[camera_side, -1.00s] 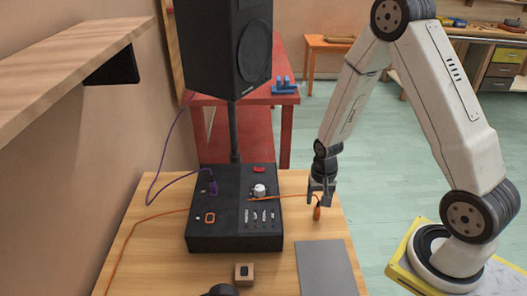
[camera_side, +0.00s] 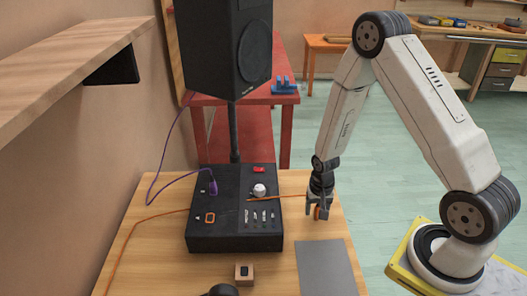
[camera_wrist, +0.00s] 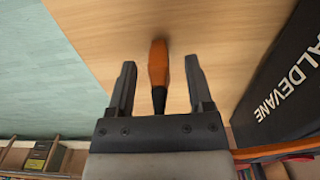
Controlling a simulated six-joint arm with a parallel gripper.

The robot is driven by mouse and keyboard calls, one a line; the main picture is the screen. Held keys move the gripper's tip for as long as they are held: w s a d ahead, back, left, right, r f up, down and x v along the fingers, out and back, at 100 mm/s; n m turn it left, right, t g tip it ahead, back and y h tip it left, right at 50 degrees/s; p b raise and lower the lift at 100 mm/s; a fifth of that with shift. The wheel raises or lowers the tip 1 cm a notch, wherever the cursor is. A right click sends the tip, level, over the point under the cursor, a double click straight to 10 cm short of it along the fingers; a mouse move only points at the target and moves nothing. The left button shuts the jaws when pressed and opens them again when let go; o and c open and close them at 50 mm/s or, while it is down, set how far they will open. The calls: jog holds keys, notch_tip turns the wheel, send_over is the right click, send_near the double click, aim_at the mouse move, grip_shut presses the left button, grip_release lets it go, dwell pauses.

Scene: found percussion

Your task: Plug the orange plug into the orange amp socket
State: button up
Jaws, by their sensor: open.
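The orange plug (camera_wrist: 158,65) stands between the two spread fingers of my gripper (camera_wrist: 160,88) in the wrist view, with a gap on each side. Its end toward the gripper is black. In the side view the plug (camera_side: 317,212) shows at the table's right part, with my gripper (camera_side: 317,208) open and lowered around it. The orange amp socket (camera_side: 210,218) is an orange-rimmed square on the left of the black amp's top (camera_side: 235,236). The socket looks empty. The orange cable (camera_side: 150,218) runs over the table, behind or across the amp, toward the plug.
A purple plug (camera_side: 212,187) with a purple cable sits in the amp behind the orange socket. A white knob (camera_side: 259,190) and several small switches are on the amp's right. A black speaker (camera_side: 229,50) stands behind. A small wooden block (camera_side: 245,274) and grey mat (camera_side: 326,268) lie in front.

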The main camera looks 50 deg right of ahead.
grip_shut()
jog(key=shift+r, duration=0.2)
dwell(0.3)
jog(key=shift+r, duration=4.8)
